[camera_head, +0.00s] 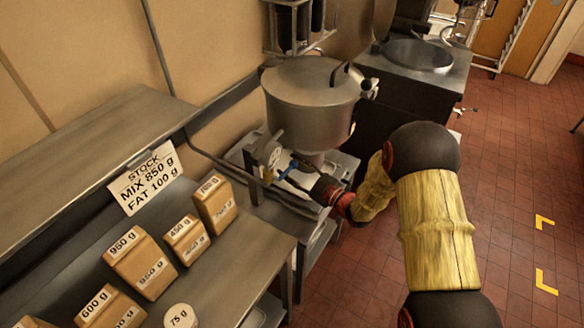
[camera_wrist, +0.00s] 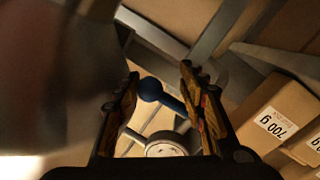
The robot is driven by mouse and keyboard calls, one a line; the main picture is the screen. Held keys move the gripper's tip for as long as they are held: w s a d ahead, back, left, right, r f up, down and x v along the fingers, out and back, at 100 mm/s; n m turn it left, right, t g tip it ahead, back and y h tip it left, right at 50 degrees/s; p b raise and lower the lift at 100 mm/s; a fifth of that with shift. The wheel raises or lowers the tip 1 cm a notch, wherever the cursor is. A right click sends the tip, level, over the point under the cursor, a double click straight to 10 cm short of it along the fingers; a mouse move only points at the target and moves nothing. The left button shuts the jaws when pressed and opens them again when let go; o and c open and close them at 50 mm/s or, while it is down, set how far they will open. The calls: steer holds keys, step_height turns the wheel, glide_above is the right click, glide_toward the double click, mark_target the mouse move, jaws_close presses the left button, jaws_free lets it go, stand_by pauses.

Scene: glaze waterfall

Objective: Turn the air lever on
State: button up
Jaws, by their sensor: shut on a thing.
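The air lever is a blue handle with a round blue knob. In the wrist view the lever (camera_wrist: 150,88) lies between my two fingers, with its shaft slanting down right towards the right finger. In the head view the blue lever (camera_head: 287,170) shows just below the kettle, at the tip of my gripper (camera_head: 298,163). In the wrist view my gripper (camera_wrist: 160,78) is shut on the lever, though the exact contact is hard to see. A round pale-faced gauge (camera_wrist: 166,149) sits below it, between the fingers; it also shows in the head view (camera_head: 274,156).
A large lidded steel kettle (camera_head: 310,105) stands directly above my gripper. A steel counter (camera_head: 225,275) to the left holds several labelled boxes (camera_head: 140,262) and a stock sign (camera_head: 145,181). A second steel unit (camera_head: 418,55) stands behind. Red tiled floor (camera_head: 510,150) is open at right.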

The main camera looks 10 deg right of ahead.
steer(key=shift+w+r, duration=0.1)
steer(key=shift+r, duration=0.05)
steer(key=c, duration=0.6)
jaws_close()
